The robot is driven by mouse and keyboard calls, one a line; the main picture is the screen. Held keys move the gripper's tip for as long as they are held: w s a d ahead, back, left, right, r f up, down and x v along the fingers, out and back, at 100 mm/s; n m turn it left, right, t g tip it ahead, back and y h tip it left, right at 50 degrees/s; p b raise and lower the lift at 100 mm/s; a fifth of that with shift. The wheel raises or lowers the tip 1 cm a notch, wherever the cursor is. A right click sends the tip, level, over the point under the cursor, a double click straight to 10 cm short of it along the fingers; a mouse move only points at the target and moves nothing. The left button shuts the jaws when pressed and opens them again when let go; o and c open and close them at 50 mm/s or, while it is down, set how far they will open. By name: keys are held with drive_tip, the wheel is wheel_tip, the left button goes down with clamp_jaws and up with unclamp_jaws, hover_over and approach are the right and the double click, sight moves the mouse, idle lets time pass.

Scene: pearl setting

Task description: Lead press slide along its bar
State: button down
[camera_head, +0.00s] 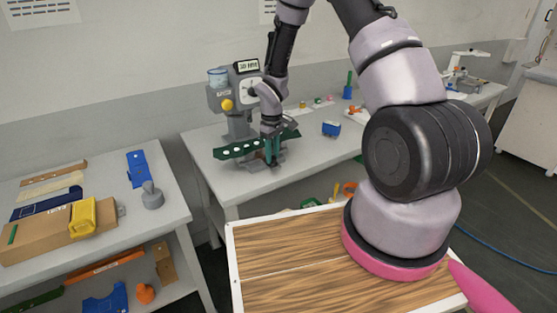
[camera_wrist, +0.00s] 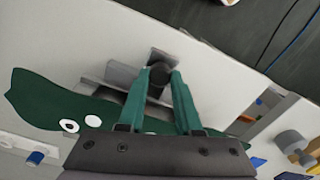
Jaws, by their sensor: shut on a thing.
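The press (camera_head: 236,115) stands on the middle table, with a small display on top and a yellow knob at its front. My gripper (camera_head: 271,158) is low in front of it. In the wrist view its green fingers (camera_wrist: 159,82) are shut on a dark round knob (camera_wrist: 158,72), one finger on each side. The knob stands on grey metal parts (camera_wrist: 122,76), which look like the slide and its bar; the fingers partly hide them.
A blue block (camera_head: 331,129) and small coloured parts stand right of the press. The left table holds a cardboard box (camera_head: 50,238), a yellow part (camera_head: 82,217) and a grey knobbed piece (camera_head: 152,197). The middle table's front strip is clear.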

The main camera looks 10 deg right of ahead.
drive_tip(key=w, duration=0.2)
drive_tip(key=w+a, duration=0.1)
drive_tip(key=shift+w+a, duration=0.1)
drive_tip(key=shift+w, duration=0.3)
drive_tip(key=c, duration=0.6)
unclamp_jaws()
drive_tip(key=shift+s, duration=0.1)
wheel_tip(320, 180, up, 11)
drive_tip(key=shift+f, duration=0.1)
